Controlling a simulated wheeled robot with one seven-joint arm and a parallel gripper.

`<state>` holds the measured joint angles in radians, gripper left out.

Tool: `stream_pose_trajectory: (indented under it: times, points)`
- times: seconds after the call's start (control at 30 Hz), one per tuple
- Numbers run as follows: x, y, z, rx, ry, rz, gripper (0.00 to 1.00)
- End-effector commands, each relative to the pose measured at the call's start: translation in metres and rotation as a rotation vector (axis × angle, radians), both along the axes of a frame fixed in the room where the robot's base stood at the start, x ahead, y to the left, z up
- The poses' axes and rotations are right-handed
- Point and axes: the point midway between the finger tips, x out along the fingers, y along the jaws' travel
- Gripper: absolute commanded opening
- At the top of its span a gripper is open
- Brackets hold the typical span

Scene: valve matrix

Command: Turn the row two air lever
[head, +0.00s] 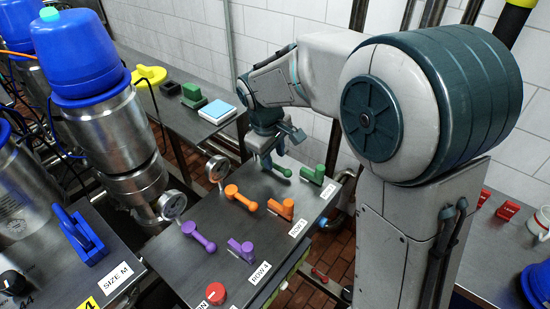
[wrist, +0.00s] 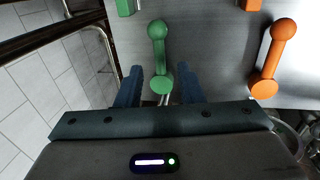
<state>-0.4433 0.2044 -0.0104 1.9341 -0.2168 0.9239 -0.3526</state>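The dark valve panel (head: 215,262) carries three rows, purple nearest, orange in the middle and green farthest. The middle row has an orange ball-ended lever (head: 241,197) and an orange block handle (head: 281,209). The orange lever also shows at the right in the wrist view (wrist: 275,60), clear of my fingers. My gripper (head: 279,146) is at the far row, by the green ball-ended lever (head: 277,167). In the wrist view my gripper (wrist: 160,82) is open. The near end of the green lever (wrist: 158,50) appears between the fingertips; contact cannot be told.
The near row has a purple lever (head: 198,236) and a purple block handle (head: 241,250). A green block handle (head: 312,174) is beside the green lever. Gauges (head: 173,205) stand along the panel's left edge. A red knob (head: 215,293) sits at the near end.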

Motion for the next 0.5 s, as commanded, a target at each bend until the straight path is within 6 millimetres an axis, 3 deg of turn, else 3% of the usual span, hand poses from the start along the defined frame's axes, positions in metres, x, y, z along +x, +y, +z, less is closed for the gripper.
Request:
stream_pose_trajectory:
  times: [0.2,0.5]
  points:
    - [0.003,-0.003,-0.022,-0.001,0.002,-0.001,0.34]
    - [0.004,-0.003,-0.026,0.000,0.000,-0.002,0.34]
